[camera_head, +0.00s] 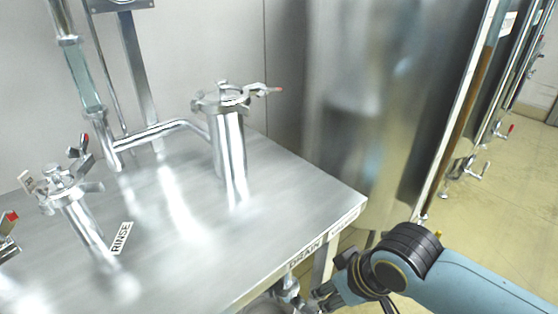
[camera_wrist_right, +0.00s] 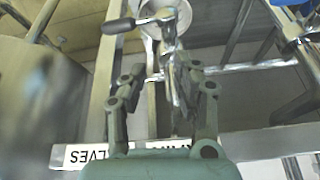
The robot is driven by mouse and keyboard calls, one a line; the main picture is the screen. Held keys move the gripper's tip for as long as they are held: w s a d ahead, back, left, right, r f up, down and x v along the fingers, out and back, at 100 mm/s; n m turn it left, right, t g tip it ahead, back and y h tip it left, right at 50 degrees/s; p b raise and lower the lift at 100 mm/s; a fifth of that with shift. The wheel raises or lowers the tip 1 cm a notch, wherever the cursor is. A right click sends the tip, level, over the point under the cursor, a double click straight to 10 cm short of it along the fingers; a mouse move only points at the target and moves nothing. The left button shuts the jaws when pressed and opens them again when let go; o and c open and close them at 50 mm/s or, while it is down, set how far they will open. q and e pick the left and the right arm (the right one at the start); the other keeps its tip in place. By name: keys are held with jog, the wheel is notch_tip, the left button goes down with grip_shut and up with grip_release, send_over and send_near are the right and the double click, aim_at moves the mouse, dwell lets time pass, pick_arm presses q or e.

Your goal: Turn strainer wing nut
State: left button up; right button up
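A steel strainer-like canister (camera_head: 229,150) stands upright on the steel table. My right gripper (camera_head: 328,292) is low, beside the table's front right corner, near pipe fittings under the edge. In the right wrist view its fingers (camera_wrist_right: 172,78) are apart, with a shiny metal part (camera_wrist_right: 173,62) between or behind them; contact cannot be told. My left gripper is not in view.
The steel table (camera_head: 275,200) has RINSE and DRAIN labels. A clamped fitting (camera_head: 68,195) stands at its left. A large steel tank (camera_head: 370,110) rises behind the right corner. A dark-gripped handle (camera_wrist_right: 118,26) and a pale round vessel (camera_wrist_right: 183,14) show in the wrist view.

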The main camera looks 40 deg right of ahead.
jog(key=shift+m+t+y, duration=0.4)
jog(key=shift+t+y, duration=0.3)
jog(key=shift+t, duration=0.2)
jog(key=w+r, duration=0.1)
jog(key=r, duration=0.3)
jog(key=w+a+r+p, duration=0.1)
jog(key=r, duration=0.3)
jog(key=w+a+r+p, duration=0.1)
jog(key=r, duration=0.3)
jog(key=shift+a, duration=0.2)
jog(key=w+r+m+t, duration=0.1)
jog(key=w, duration=0.1)
jog(key=w+r+m+t+y, duration=0.2)
jog(key=w, duration=0.1)
jog(key=shift+w+a+r+p, duration=0.15)
jog(key=shift+w+a+p, duration=0.15)
jog(key=shift+p, duration=0.05)
jog(key=w+d+r+m+t, duration=0.4)
jog(key=w+r+m+t, duration=0.1)
jog(key=w+r+m, duration=0.1)
jog(key=m+t+h, duration=0.2)
jog(key=m+t, duration=0.1)
jog(key=m, duration=0.4)
send_near(273, 94)
jog(key=w, duration=0.6)
jog(key=w+a+b, duration=0.1)
jog(key=w, duration=0.2)
jog(key=shift+w+f, duration=0.1)
jog(key=shift+f, duration=0.1)
jog(key=shift+c, duration=0.4)
